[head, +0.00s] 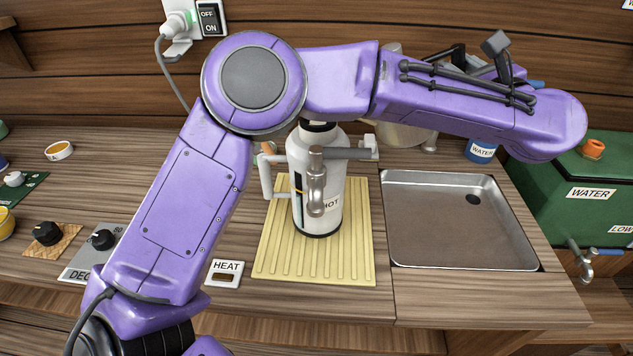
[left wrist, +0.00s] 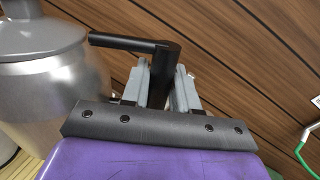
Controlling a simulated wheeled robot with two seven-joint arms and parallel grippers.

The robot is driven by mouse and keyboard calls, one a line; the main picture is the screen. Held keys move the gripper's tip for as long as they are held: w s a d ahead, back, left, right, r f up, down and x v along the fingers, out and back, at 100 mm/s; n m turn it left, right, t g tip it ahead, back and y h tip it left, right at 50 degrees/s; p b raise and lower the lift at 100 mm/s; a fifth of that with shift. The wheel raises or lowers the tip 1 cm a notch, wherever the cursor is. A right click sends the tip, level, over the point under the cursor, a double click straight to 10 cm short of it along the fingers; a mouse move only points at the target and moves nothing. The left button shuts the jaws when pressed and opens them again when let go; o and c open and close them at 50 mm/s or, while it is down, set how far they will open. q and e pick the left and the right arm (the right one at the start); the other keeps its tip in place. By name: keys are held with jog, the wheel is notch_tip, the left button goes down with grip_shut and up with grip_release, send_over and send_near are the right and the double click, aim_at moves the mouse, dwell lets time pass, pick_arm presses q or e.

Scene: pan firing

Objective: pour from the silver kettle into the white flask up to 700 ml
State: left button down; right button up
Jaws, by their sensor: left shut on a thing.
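The white flask (head: 333,190), with a dark neck and a "HOT" label, stands upright on a ribbed yellow mat (head: 358,260). The silver kettle (head: 405,136) is behind my left forearm in the head view, back right of the flask; its spout is hidden. In the left wrist view the kettle (left wrist: 45,85) shows its lid and black handle (left wrist: 130,42). My left gripper (left wrist: 162,85) is shut on this handle. In the head view the gripper (head: 492,58) is partly hidden by its own arm. I cannot see any liquid. My right gripper is out of view.
A metal tap (head: 316,185) shows in front of the flask. Right of the mat is a steel sink tray (head: 440,225), empty. A green water tank (head: 560,190) stands at the right, a blue water cup (head: 481,150) behind the sink.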

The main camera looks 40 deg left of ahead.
pick_arm(q)
jog(key=shift+s+a+r+b, duration=0.15)
jog(key=shift+s+a+b, duration=0.25)
jog(key=shift+s+b, duration=0.1)
jog(key=shift+s+a+b, duration=0.2)
jog(key=shift+a+b, duration=0.05)
jog(key=shift+b, duration=0.05)
jog(key=shift+s+a+r+b, duration=0.1)
jog(key=shift+s+a+b, duration=0.15)
jog(key=shift+b, duration=0.05)
jog(key=shift+s+a, duration=0.15)
jog(key=shift+s, duration=0.05)
jog(key=shift+s+a+r+b, duration=0.15)
jog(key=shift+r+b, duration=0.1)
jog(key=shift+b, duration=0.25)
